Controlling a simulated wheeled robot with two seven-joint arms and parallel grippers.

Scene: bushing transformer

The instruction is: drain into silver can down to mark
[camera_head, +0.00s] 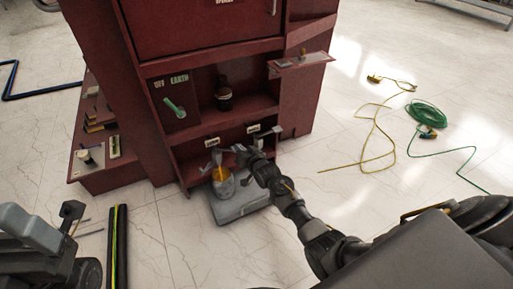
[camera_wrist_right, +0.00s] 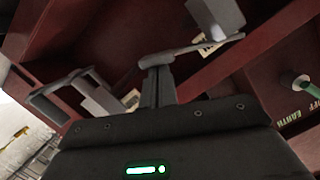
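The silver can (camera_head: 223,188) stands upright on a grey tray (camera_head: 243,211) at the foot of the red cabinet. Orange-yellow liquid (camera_head: 220,174) shows in its mouth, under the left grey valve (camera_head: 214,158). I cannot make out a mark or the exact level. My right gripper (camera_head: 241,150) is beside that valve, above and right of the can. In the right wrist view its fingers (camera_wrist_right: 157,72) look shut on the end of the valve's grey lever (camera_wrist_right: 195,47). My left gripper (camera_head: 70,212) is at the lower left, away from the cabinet; its opening is unclear.
The red cabinet (camera_head: 205,35) has a second grey valve (camera_head: 262,134) right of the first. A dark bottle (camera_head: 224,98) stands on the shelf near a green EARTH handle (camera_head: 175,108). Cables, including a green coil (camera_head: 428,113), lie right on the otherwise open floor.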

